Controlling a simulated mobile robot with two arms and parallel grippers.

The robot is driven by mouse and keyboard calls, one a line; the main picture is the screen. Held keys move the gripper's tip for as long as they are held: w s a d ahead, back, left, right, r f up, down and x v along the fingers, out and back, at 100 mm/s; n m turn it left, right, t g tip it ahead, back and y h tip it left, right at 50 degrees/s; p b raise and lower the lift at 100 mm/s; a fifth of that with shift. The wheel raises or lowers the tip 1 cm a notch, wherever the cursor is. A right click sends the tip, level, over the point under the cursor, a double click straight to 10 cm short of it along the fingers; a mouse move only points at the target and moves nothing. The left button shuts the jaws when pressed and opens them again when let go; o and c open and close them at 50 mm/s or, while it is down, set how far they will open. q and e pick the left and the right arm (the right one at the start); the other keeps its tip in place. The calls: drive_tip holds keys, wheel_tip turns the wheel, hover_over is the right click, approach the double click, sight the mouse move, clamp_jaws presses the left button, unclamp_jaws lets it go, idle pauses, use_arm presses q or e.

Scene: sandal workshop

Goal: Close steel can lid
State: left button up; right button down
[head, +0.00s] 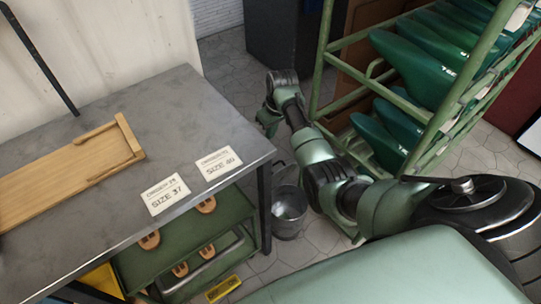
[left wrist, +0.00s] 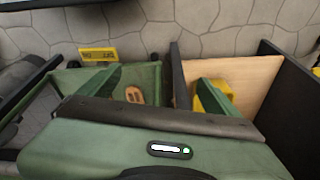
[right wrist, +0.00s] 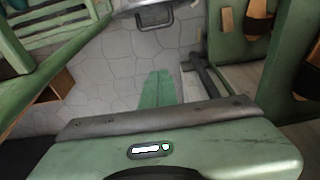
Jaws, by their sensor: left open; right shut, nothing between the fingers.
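The steel can (head: 288,222) stands on the floor just right of the table leg in the head view. Its mouth shows open, and its grey lid (head: 284,174) appears raised at the far side, partly against my arm. My right gripper (head: 268,121) is beyond the can, shut and empty, apart from the lid. In the right wrist view its closed green fingers (right wrist: 157,89) are over bare floor, and part of what looks like the can (right wrist: 150,14) is cut by the top edge. My left gripper (left wrist: 155,90) is open, seen only in its wrist view.
A grey table (head: 110,115) with a wooden tray (head: 70,172) and two size cards fills the left. Under it are green trays (head: 190,240) with sandal soles. A green rack (head: 440,100) with green pieces stands right of my right arm. Floor around the right gripper is clear.

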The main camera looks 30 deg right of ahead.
use_arm(q)
drive_tip(key=w+b+v, duration=0.1)
drive_tip(key=b+v, duration=0.2)
drive_tip(key=v, duration=0.9)
drive_tip(key=shift+w+r+t+b, duration=0.25)
drive_tip(key=shift+r+t+b, duration=0.05)
drive_tip(key=shift+t+b, duration=0.1)
use_arm(e)
wheel_tip(320, 180, down, 11)
drive_tip(key=s, duration=0.2)
use_arm(q)
drive_tip(key=shift+a+r, duration=0.1)
drive_tip(key=shift+r, duration=0.05)
